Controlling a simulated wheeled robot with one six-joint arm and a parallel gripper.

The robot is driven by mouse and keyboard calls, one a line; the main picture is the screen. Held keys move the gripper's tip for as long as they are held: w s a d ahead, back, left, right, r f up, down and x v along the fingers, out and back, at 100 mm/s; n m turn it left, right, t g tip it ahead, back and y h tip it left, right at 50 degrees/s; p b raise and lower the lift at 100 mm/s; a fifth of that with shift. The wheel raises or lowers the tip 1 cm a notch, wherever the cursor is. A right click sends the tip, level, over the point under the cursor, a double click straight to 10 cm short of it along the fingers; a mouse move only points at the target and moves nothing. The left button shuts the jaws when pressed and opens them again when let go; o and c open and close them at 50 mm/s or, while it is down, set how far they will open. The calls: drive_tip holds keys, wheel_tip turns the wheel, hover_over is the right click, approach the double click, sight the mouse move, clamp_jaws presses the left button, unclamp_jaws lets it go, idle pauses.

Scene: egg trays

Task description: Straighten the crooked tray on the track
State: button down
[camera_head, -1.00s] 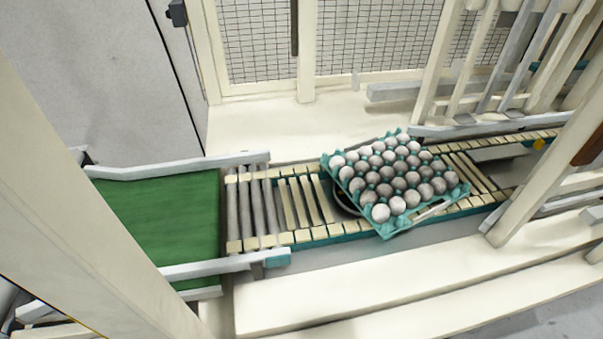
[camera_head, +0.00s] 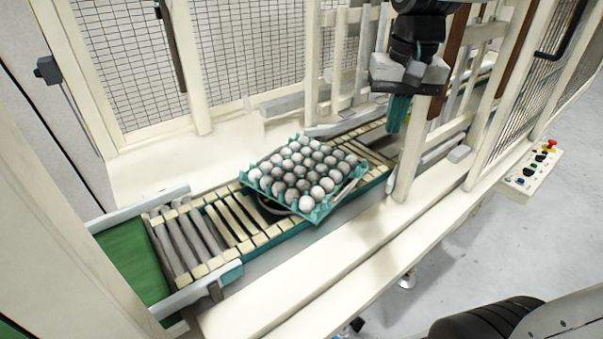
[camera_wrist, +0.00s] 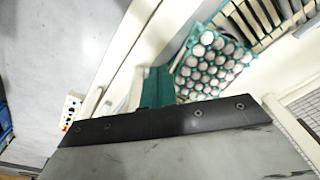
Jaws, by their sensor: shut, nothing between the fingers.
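The teal egg tray (camera_head: 319,213), full of pale and greyish eggs, sits on the roller track (camera_head: 232,222). It is turned at an angle to the track, and its near corner overhangs the track's near edge. In the wrist view the tray (camera_wrist: 190,38) lies just beyond my fingers, partly hidden by them and the gripper body. My gripper (camera_head: 397,118) has teal fingers, is shut and empty, and hangs above and to the right of the tray, apart from it. The shut fingers also show in the wrist view (camera_wrist: 155,88).
A cream upright post (camera_head: 412,150) stands close to my gripper on the near side of the track. A green belt (camera_head: 130,262) lies at the left end. Wire mesh (camera_head: 135,70) closes the back. A control box (camera_head: 530,172) is at the right.

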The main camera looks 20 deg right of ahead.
drive_tip(key=w+d+f+m, duration=0.2)
drive_tip(key=w+d+f, duration=0.1)
drive_tip(key=w, duration=0.5)
drive_tip(key=w+d+f+m, duration=0.1)
drive_tip(key=w+d+f, duration=0.2)
drive_tip(key=w, duration=0.6)
drive_tip(key=w+d+f+m, duration=0.2)
drive_tip(key=w+d+f, duration=0.15)
drive_tip(key=w, duration=0.45)
drive_tip(key=w+d+f+m, duration=0.2)
drive_tip(key=w+d+f, duration=0.2)
drive_tip(key=w+f, duration=0.35)
drive_tip(key=shift+g, duration=0.4)
drive_tip(key=f, duration=1.2)
drive_tip(key=shift+s+a+f, duration=0.2)
drive_tip(key=shift+f, duration=0.15)
